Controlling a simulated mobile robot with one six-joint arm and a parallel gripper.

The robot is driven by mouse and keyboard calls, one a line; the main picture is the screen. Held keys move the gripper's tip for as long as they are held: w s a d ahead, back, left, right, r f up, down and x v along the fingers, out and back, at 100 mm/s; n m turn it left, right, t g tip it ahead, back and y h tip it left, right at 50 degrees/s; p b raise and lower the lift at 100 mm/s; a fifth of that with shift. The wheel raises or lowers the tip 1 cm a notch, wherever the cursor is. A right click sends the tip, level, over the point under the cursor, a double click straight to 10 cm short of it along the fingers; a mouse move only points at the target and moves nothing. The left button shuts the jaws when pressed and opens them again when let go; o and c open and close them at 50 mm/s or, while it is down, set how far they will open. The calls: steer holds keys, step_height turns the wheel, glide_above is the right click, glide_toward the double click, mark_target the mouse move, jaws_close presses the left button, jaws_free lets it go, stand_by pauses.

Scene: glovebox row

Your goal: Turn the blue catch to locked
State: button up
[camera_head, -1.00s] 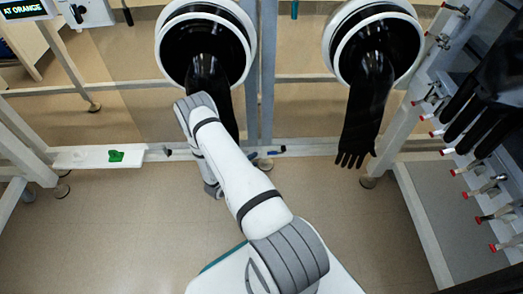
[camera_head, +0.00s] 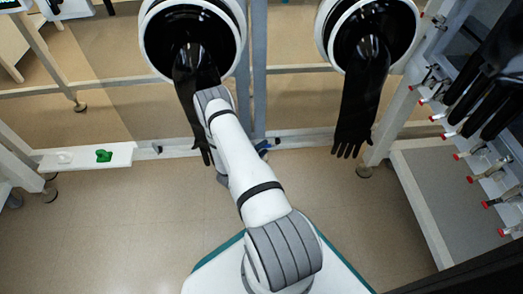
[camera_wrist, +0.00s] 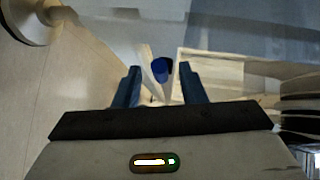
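The blue catch (camera_head: 264,145) shows in the head view as a small blue piece at the low rail, just right of my arm. In the wrist view a round dark-blue piece (camera_wrist: 161,70), likely the same catch, lies beyond and between my fingertips, with pale strips beside it. My gripper (camera_wrist: 159,78) is open, with two blue-grey fingers apart and nothing seen held. I cannot tell whether it touches the catch. The catch's locked or unlocked position is too small to read. My arm hides the gripper in the head view.
Two black gloves hang from round ports, the left glove (camera_head: 194,85) close to my arm and the right glove (camera_head: 360,100) farther off. A white ledge (camera_head: 85,162) at left carries a green piece (camera_head: 104,156). Red-tipped valves (camera_head: 470,155) line the right side. The floor at left is clear.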

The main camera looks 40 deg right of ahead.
steer(key=shift+c, duration=0.4)
jaws_close()
steer(key=shift+r, duration=0.1)
